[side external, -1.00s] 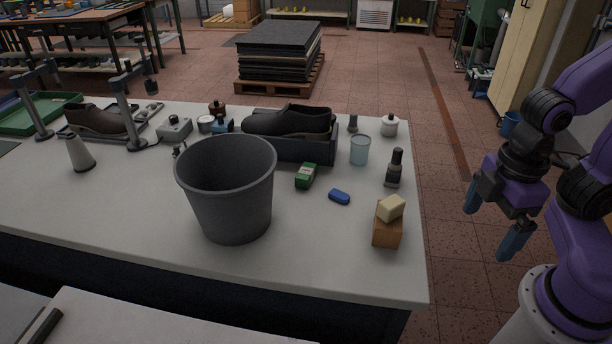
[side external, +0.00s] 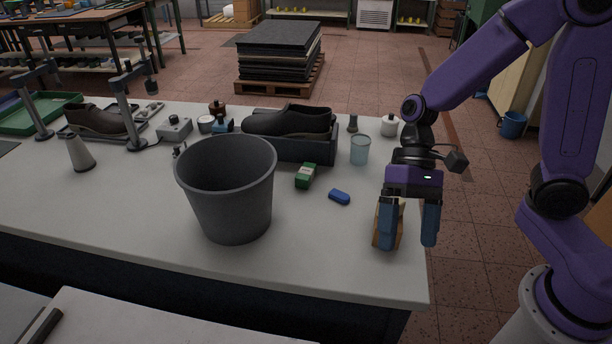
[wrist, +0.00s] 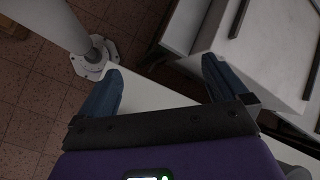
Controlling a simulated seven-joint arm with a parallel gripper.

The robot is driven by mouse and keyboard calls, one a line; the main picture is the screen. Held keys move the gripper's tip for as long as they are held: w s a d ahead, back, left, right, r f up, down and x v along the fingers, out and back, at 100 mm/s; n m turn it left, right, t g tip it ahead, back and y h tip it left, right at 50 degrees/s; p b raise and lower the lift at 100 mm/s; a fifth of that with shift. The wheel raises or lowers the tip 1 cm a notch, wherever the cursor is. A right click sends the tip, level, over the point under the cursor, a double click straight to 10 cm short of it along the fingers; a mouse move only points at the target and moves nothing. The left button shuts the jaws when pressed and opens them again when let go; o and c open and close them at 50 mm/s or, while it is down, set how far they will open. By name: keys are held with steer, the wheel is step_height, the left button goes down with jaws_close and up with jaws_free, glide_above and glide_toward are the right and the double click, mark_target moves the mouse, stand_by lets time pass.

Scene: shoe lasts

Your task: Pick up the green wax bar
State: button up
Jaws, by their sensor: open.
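The green wax bar (side external: 306,176), a small green block with a pale label, lies on the white bench top right of the grey bucket and in front of the shoe on its dark box. My gripper (side external: 410,243) is open and points down near the bench's right end, to the right of the green bar and apart from it. In the side view its fingers partly cover a tan wooden block (side external: 383,225). The wrist view shows both open fingers (wrist: 160,85) with no green bar between them.
The grey bucket (side external: 228,200) stands tall left of the green bar. A blue bar (side external: 339,197) lies between the green bar and my gripper. A light-blue cup (side external: 360,150) stands behind. The bench (side external: 310,250) is clear in front of the blue bar.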

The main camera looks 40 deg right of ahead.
steer(key=w+a+f+m+t+y, duration=0.1)
steer(key=w+a+m+t+y, duration=0.2)
steer(key=w+m, duration=0.5)
steer(key=m+t, duration=1.4)
steer(key=m, duration=0.6)
glide_toward(313, 172)
steer(key=shift+s+a+r, duration=0.2)
steer(key=shift+s+a, duration=0.05)
steer(key=shift+a, duration=0.25)
steer(key=shift+w+f+h, duration=0.15)
steer(key=shift+w+h, duration=0.05)
steer(key=shift+h, duration=0.1)
steer(key=x, duration=0.5)
steer(key=shift+a, duration=0.1)
steer(key=shift+x, duration=3.25)
steer(key=shift+w, duration=0.1)
steer(key=c, duration=0.8)
